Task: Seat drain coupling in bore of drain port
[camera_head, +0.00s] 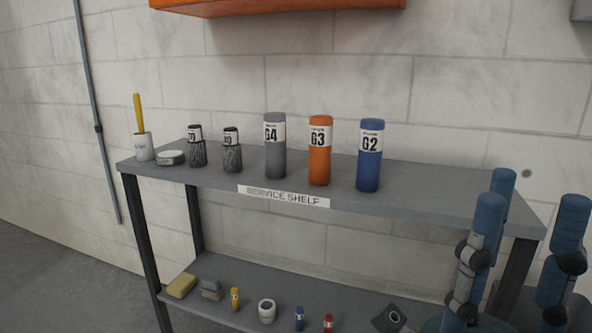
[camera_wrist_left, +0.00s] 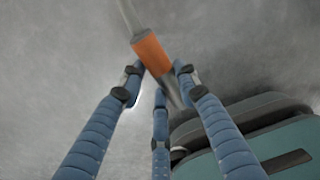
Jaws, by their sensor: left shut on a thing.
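In the left wrist view, the three blue fingers of my left gripper (camera_wrist_left: 158,85) are shut on an orange and grey cylindrical piece (camera_wrist_left: 152,54). I cannot tell for certain whether this piece is the drain coupling. In the head view, my right gripper (camera_head: 530,205) is at the right, fingers up and spread, open and empty, in front of the shelf's right end. I cannot make out the drain port or its bore in either view.
The service shelf (camera_head: 440,195) carries grey (camera_head: 275,150), orange (camera_head: 320,155) and blue (camera_head: 369,160) cylinders, dark mesh jars (camera_head: 232,155) and a white cup (camera_head: 144,147). Its lower board (camera_head: 215,318) holds small bottles, a white ring (camera_head: 267,311) and sponges (camera_head: 182,285). An orange cabinet (camera_head: 280,5) hangs above.

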